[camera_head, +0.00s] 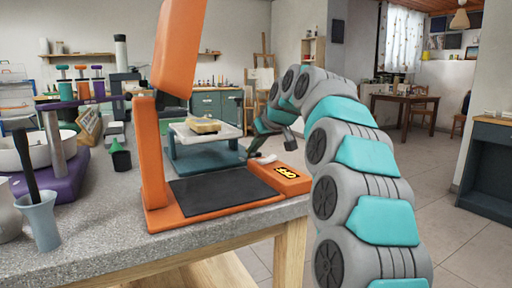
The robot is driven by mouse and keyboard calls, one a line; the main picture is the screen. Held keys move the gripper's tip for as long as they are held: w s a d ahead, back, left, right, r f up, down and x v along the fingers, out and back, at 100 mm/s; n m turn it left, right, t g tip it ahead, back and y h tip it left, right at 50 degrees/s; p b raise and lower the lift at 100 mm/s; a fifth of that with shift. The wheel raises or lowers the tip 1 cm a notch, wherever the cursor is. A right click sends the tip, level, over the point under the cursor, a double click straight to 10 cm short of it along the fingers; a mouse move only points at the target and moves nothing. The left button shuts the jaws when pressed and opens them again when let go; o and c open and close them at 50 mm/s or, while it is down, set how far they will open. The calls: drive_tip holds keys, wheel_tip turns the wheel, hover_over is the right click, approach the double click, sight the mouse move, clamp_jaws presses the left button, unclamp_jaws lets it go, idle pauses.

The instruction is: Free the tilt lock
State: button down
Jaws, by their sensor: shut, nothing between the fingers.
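An orange machine stands at the table's right front edge. Its base (226,206) carries a dark flat pad (221,188), and its upright (150,152) rises at the left. A tilted orange head (179,48) is at the top. A raised orange block (281,178) with a yellow-and-black label is at the base's right. A small pale lever-like piece (266,159) lies at the block's far end; I cannot tell if it is the tilt lock. My gripper (250,154) is shut and empty, close beside that piece. I cannot tell if they touch.
Behind the machine is a teal stand (205,152) with a pale tray and a yellowish block. Open floor lies right of the table.

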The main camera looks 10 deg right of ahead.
drive_tip(key=shift+a+m+h, duration=0.1)
drive_tip(key=shift+m+h, duration=0.3)
drive_tip(key=shift+m, duration=0.1)
drive_tip(key=shift+w+a+r+m+h, duration=0.15)
drive_tip(key=shift+a+m+h, duration=0.1)
drive_tip(key=shift+m+h, duration=0.25)
drive_tip(key=shift+w+a+p, duration=0.45)
drive_tip(key=shift+a+p, duration=0.05)
drive_tip(key=shift+p, duration=0.1)
drive_tip(key=shift+w+a, duration=0.15)
drive_tip(key=shift+s+d, duration=0.2)
drive_tip(key=shift+d, duration=0.6)
drive_tip(key=shift+s, duration=0.1)
